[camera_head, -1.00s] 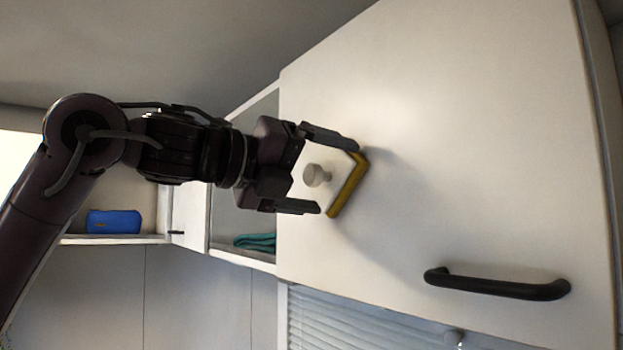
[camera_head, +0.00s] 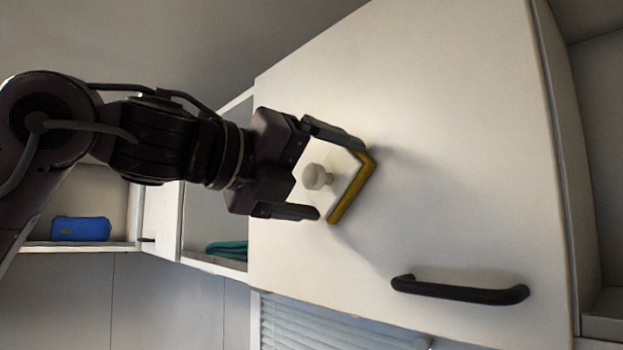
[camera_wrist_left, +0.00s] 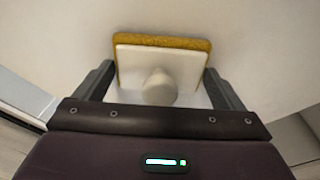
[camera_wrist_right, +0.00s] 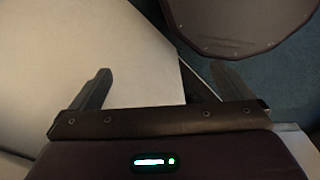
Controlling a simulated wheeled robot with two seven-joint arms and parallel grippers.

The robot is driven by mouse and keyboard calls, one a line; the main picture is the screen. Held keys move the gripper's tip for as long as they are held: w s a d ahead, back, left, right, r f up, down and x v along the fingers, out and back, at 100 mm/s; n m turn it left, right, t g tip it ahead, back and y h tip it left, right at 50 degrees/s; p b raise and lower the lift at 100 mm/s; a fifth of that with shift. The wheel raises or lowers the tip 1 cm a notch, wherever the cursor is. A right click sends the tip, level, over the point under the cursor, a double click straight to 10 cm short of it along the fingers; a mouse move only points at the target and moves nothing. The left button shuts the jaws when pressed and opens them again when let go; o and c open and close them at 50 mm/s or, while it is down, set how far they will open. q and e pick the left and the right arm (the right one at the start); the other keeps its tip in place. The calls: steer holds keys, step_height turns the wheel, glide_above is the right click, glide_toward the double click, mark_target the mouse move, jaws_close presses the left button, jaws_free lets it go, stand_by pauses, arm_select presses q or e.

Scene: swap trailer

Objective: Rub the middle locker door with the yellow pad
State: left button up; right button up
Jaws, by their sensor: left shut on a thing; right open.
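The yellow pad (camera_head: 352,189) has a white backing plate with a round pale knob. My left gripper (camera_head: 333,176) is shut on the pad, with a finger on each side of the plate. The pad's yellow face is at the white locker door (camera_head: 450,120), left of the door's middle; I cannot tell whether it touches. The left wrist view shows the pad (camera_wrist_left: 160,42) between the fingers, against the pale door surface. The door is shut and has a black bar handle (camera_head: 460,291) near its lower edge. My right gripper (camera_wrist_right: 155,85) is open and empty, in the right wrist view only.
Left of the door is an open compartment with a teal cloth (camera_head: 228,248). Farther left, a blue pouch (camera_head: 81,228) sits on a shelf. Window blinds (camera_head: 310,325) hang below the door. An open compartment shows at the right edge. The door's right part is clear.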

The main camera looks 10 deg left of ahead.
mark_target(350, 176)
arm_select(q)
steer(key=shift+s+d, duration=1)
steer(key=shift+d, duration=0.25)
steer(key=w+a, duration=0.7)
steer(key=a, duration=0.1)
steer(key=shift+a+p, duration=0.3)
steer(key=shift+a, duration=0.1)
steer(key=shift+s, duration=0.2)
steer(key=shift+s+d+f+b+v, duration=0.1)
steer(key=shift+b+v, duration=0.15)
steer(key=shift+v, duration=1.15)
steer(key=shift+s+d+f+b+v, duration=0.15)
steer(key=shift+b+v, duration=0.1)
steer(key=shift+v, duration=1.15)
steer(key=v, duration=0.3)
steer(key=shift+s+f, duration=0.1)
steer(key=shift+f, duration=0.05)
steer(key=shift+d, duration=0.1)
